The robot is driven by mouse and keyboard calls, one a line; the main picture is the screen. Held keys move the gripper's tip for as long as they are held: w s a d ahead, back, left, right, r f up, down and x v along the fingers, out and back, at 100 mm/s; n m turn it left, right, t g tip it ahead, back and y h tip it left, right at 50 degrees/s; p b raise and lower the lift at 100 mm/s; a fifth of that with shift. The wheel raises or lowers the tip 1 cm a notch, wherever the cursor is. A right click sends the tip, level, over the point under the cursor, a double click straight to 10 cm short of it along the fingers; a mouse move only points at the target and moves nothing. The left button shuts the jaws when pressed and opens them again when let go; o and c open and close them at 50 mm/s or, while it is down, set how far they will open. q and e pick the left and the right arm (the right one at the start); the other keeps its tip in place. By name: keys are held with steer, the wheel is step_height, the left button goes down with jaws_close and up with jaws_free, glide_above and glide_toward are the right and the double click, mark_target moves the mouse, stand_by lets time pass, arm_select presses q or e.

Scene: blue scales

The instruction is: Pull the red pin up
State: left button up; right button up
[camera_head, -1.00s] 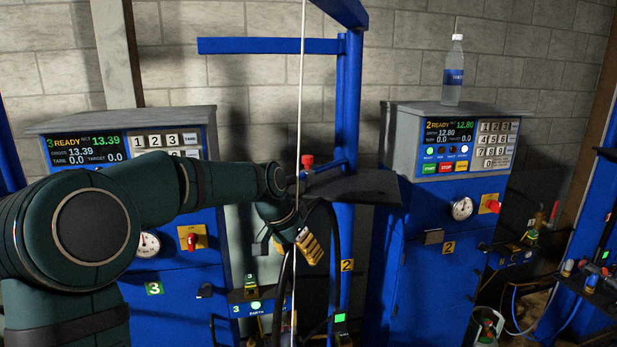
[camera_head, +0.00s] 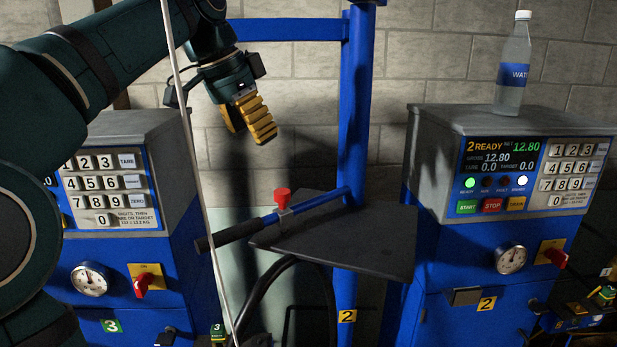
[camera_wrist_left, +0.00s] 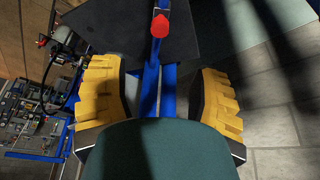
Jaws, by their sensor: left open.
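The red pin (camera_head: 282,197) stands upright on a blue bar with a black grip (camera_head: 232,234), above a dark plate (camera_head: 350,247) fixed to the blue post. My left gripper (camera_head: 247,117) is open and empty, its yellow fingers pointing down, above and a little left of the pin. In the left wrist view the red pin (camera_wrist_left: 160,28) shows top centre, beyond the spread fingers of the left gripper (camera_wrist_left: 160,95) and not between them. The pin's lower part is hidden by its red head in that view. My right gripper is not in view.
The blue post (camera_head: 356,110) rises behind the plate. A thin pale cable (camera_head: 190,135) runs down left of the pin. Scale cabinets stand on both sides, and a water bottle (camera_head: 513,70) stands on the right one (camera_head: 430,150).

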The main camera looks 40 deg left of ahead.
mark_target(280, 192)
arm_select(q)
steer(key=b+x, duration=0.3)
steer(key=x, duration=1)
steer(key=shift+f, duration=0.15)
jaws_close()
